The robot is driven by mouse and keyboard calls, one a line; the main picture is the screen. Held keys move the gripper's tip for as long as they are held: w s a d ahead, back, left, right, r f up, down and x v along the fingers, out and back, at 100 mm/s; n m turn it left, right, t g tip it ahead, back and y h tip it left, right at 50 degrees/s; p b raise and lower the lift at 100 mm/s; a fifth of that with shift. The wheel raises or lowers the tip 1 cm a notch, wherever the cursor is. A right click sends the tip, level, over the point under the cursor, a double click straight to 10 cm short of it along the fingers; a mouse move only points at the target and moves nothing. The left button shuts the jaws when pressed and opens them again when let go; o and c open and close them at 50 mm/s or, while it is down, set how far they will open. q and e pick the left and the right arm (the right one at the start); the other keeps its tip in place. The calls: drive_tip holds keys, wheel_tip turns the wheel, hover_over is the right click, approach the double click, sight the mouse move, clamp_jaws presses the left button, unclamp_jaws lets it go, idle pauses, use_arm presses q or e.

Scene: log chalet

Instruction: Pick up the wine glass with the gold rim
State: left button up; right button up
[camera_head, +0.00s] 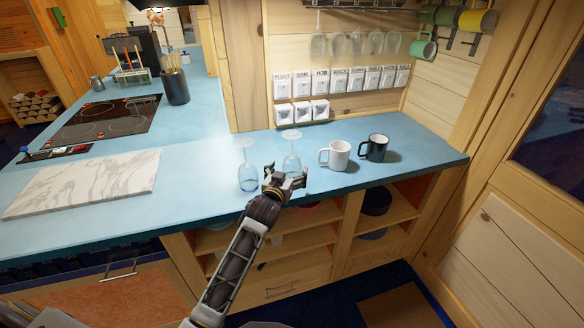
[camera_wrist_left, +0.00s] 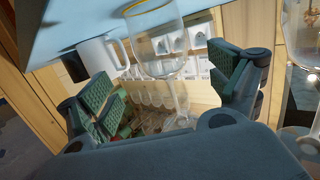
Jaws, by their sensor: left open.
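Two clear wine glasses stand upside down on the blue counter. The right one (camera_head: 291,163) is partly hidden by my left gripper (camera_head: 285,182) in the head view. In the wrist view, which is turned over, a gold rim shows on this glass (camera_wrist_left: 156,40), with its rim against the counter. My left gripper (camera_wrist_left: 168,95) is open, with its green-padded fingers on either side of the glass in the picture. I cannot tell whether they touch it. The other glass (camera_head: 247,178) stands to the left and also shows at the wrist view's right edge (camera_wrist_left: 302,35). My right gripper is not in view.
A white mug (camera_head: 335,155) and a black mug (camera_head: 374,148) stand right of the glasses. A marble board (camera_head: 85,183) lies on the counter (camera_head: 195,190) at left. Hanging glasses (camera_head: 337,43) and labelled switches (camera_head: 338,82) are behind. Open shelves are below the counter.

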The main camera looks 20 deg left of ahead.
sight(290, 165)
use_arm(q)
drive_tip(key=shift+w, duration=0.55)
drive_tip(key=shift+w+f, duration=0.1)
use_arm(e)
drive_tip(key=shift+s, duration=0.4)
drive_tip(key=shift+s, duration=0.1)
use_arm(q)
drive_tip(key=shift+w+a, duration=0.15)
drive_tip(key=shift+w, duration=0.6)
drive_tip(key=shift+w+a, duration=0.15)
drive_tip(key=shift+w, duration=0.6)
drive_tip(key=shift+w+f, duration=0.1)
drive_tip(key=shift+w, duration=1)
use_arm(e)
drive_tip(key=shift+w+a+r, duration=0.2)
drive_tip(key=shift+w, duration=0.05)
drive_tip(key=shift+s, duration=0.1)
